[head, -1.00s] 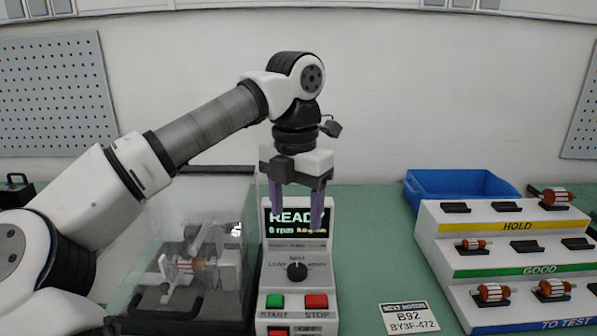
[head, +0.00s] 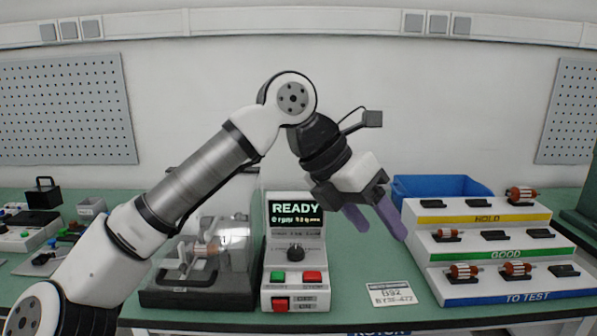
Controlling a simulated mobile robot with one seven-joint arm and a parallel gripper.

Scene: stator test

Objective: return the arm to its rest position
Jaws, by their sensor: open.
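My gripper (head: 378,228) is open and empty, with two purple fingers pointing down and to the right. It hangs in the air in front of the blue bin and just left of the stepped rack. My arm reaches up from the lower left, bends at a high elbow and tilts down to the gripper. Nothing is between the fingers.
The test console (head: 296,248) shows READY. Left of it, a clear-covered fixture (head: 200,296) holds a rotor (head: 206,249). The stepped rack (head: 425,275) holds several rotors. A blue bin (head: 440,186) stands behind it. A label card (head: 391,293) lies on the green bench.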

